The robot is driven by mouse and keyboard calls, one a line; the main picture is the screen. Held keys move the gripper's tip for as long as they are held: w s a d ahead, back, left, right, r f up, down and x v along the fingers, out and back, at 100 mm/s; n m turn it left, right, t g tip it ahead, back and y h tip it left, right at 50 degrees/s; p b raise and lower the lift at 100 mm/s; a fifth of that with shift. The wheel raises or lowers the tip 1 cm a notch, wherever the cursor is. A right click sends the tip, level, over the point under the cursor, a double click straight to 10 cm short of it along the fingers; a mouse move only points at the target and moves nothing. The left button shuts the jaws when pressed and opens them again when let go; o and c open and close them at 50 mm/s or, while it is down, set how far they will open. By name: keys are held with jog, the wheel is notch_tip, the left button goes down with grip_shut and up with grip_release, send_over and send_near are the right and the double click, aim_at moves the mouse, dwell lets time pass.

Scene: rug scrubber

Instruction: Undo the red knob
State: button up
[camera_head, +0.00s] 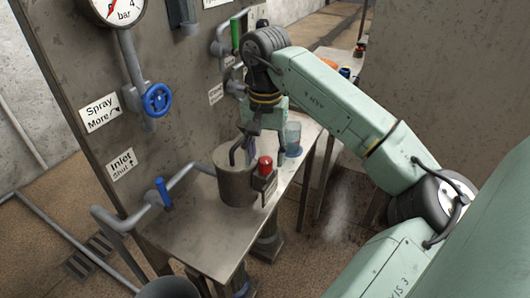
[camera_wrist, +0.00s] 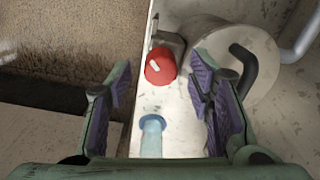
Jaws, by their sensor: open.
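The red knob (camera_head: 265,165) is on a small bracket at the side of a grey metal canister (camera_head: 232,188) on the metal table. In the wrist view the red knob (camera_wrist: 160,67) shows a pale pointer mark and lies between and beyond the two fingers. My gripper (camera_wrist: 160,95) is open and empty, its fingers apart with purple-grey inner pads. In the head view my gripper (camera_head: 258,128) is behind and above the canister, partly hidden by my wrist. The fingers do not touch the knob.
A clear blue cup (camera_head: 292,140) stands on the table behind the knob. It also shows in the wrist view (camera_wrist: 152,135). A black bent handle (camera_wrist: 244,66) rises from the canister. A panel with a blue valve wheel (camera_head: 157,100), pipes and a gauge stands left.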

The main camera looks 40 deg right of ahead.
jog(key=shift+f, duration=0.4)
jog(key=shift+c, duration=0.3)
grip_shut()
